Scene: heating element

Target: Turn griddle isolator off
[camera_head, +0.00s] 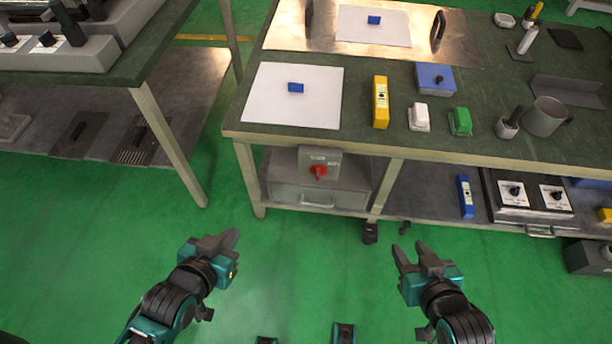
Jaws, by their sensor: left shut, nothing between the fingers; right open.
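A grey isolator box (320,158) with a red rotary knob (318,171) is mounted below the front edge of the workbench, near its left end. Small lettering on the box is too small to read. My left gripper (231,239) is shut and empty, in front of the bench over the green floor, below and left of the isolator. My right gripper (411,249) is open and empty, below and right of the isolator. Both grippers are apart from the isolator and the bench.
A drawer unit (320,195) sits under the isolator. A second table (150,62) stands left.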

